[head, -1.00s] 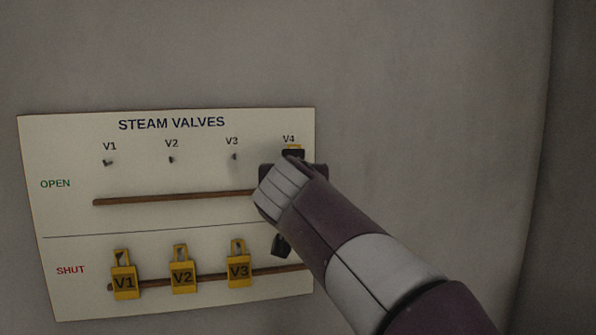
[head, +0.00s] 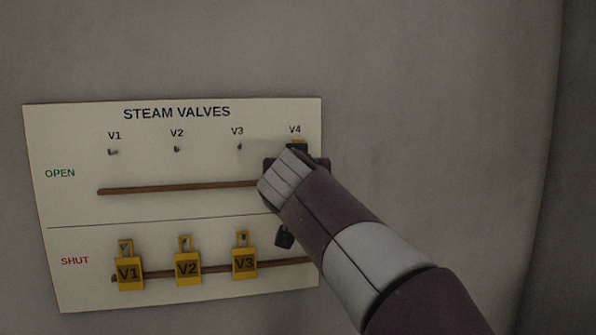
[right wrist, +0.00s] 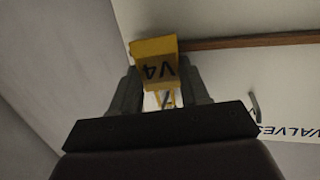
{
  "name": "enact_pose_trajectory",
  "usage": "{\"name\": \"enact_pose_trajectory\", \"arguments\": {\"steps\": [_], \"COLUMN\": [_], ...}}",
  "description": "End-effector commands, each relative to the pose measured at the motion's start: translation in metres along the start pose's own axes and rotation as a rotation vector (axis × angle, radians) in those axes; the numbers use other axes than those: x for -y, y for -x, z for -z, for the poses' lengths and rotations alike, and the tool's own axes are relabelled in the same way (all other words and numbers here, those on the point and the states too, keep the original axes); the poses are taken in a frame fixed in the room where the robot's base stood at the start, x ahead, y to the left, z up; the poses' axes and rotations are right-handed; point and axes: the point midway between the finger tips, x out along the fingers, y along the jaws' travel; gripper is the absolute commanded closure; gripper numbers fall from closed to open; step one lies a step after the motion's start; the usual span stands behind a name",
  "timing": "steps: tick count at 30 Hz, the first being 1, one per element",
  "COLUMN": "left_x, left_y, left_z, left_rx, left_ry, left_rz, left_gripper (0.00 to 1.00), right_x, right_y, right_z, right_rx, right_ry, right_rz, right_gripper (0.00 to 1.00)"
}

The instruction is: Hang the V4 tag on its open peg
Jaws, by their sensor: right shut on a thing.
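The yellow V4 tag (right wrist: 157,68) is held between the two fingers of my right gripper (right wrist: 161,88) in the right wrist view, its lettering upside down there. The V4 open peg is hidden by the gripper in the head view. I cannot tell whether the tag's loop is around the peg. My left gripper is not in view.
The STEAM VALVES board (head: 75,220) is on a grey wall. Open pegs V1 (head: 112,152), V2 (head: 177,149) and V3 (head: 240,146) are bare. Tags V1 (head: 129,271), V2 (head: 187,268) and V3 (head: 244,262) hang in the SHUT row. A brown rail (head: 180,188) runs below the open pegs.

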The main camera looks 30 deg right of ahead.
Motion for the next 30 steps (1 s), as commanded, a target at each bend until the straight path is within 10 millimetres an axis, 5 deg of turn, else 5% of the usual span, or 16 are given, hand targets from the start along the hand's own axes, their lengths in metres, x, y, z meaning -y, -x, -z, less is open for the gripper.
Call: {"name": "enact_pose_trajectory", "arguments": {"steps": [1, 3, 20, 25, 30], "left_x": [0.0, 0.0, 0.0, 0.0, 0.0], "left_y": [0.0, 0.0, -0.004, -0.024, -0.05], "left_z": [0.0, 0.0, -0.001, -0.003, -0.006], "left_rx": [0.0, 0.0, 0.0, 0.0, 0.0], "left_ry": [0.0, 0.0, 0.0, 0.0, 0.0], "left_rz": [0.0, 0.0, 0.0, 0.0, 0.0], "left_gripper": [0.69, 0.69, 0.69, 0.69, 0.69], "right_x": [0.0, 0.0, 0.0, 0.001, 0.001], "right_y": [0.0, 0.0, 0.004, 0.031, 0.079], "right_z": [0.0, 0.0, -0.002, -0.006, -0.008], "right_rx": [0.0, 0.0, -0.001, -0.003, -0.005], "right_ry": [0.0, 0.0, 0.0, -0.001, -0.003], "right_rz": [0.0, 0.0, 0.001, 0.003, 0.007], "right_gripper": [0.45, 0.25, 0.25, 0.25, 0.25]}}
